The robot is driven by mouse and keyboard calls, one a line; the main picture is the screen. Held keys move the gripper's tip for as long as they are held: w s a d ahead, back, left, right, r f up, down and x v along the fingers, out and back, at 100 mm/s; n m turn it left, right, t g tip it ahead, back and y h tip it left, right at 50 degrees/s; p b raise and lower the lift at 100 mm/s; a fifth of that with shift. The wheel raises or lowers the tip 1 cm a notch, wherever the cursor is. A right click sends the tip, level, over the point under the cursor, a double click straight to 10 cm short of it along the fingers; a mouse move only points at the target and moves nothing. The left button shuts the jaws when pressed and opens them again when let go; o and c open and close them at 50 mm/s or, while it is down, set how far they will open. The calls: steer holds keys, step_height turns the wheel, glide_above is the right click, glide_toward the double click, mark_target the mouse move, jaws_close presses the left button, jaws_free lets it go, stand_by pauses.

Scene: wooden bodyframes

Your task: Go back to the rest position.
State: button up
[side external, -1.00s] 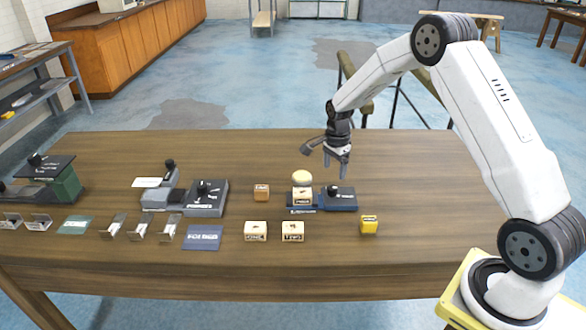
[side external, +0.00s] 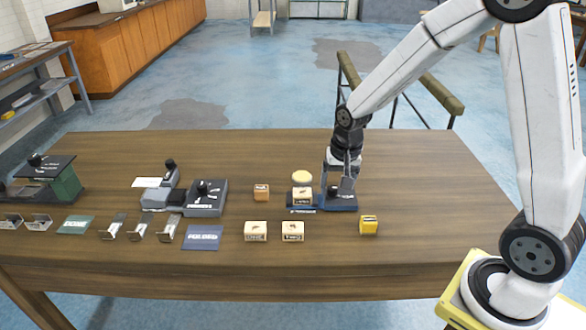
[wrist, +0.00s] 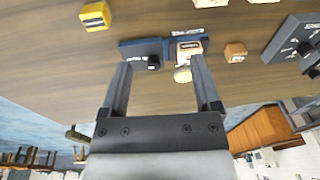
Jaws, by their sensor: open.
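My gripper (side external: 343,186) is open and points down at the right part of a small blue device (side external: 338,204). In the wrist view its two fingers (wrist: 160,66) are apart, with the device's black knob (wrist: 153,62) between them in the picture. No held object shows. Whether the fingertips touch the device I cannot tell. A light wooden block (side external: 302,194) with a dark mark sits at the device's left end, and a round cream piece (side external: 302,176) is just behind it. My arm hides part of the device.
A yellow block (side external: 369,225), an orange-brown block (side external: 262,192) and two pale blocks (side external: 256,231) stand nearby on the wooden table (side external: 420,265). A grey device (side external: 207,198), a blue plate (side external: 203,237) and metal holders (side external: 139,229) lie left. The table's right side is clear.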

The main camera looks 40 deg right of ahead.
steer(key=s+a+r+n+t, duration=0.1)
steer(key=s+a+n, duration=0.4)
steer(key=s+n, duration=0.3)
steer(key=shift+s+a+r+n, duration=0.15)
steer(key=shift+s+a+n, duration=0.15)
steer(key=shift+s, duration=0.95)
